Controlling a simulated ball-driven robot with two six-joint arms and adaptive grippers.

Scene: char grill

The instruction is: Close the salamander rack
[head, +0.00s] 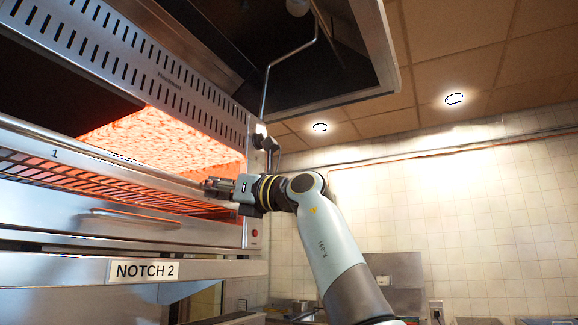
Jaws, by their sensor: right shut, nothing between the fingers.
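The salamander (160,68) is a steel unit with slotted vents on the left of the head view, its heating surface (165,135) glowing orange. The salamander rack (85,180) is a wire grid with a steel front bar marked "1", set below the glow. My right gripper (212,187) is shut and empty at the right end of the rack's front bar. It looks close to or against the bar; I cannot tell if it touches. My left gripper is out of the view.
A "NOTCH 2" label (144,271) is on the steel ledge below the rack. A dark hood (330,62) hangs above. A red button (255,233) and dark knob (262,141) are on the salamander's right side. The tiled wall (430,210) stands behind, with open room before it.

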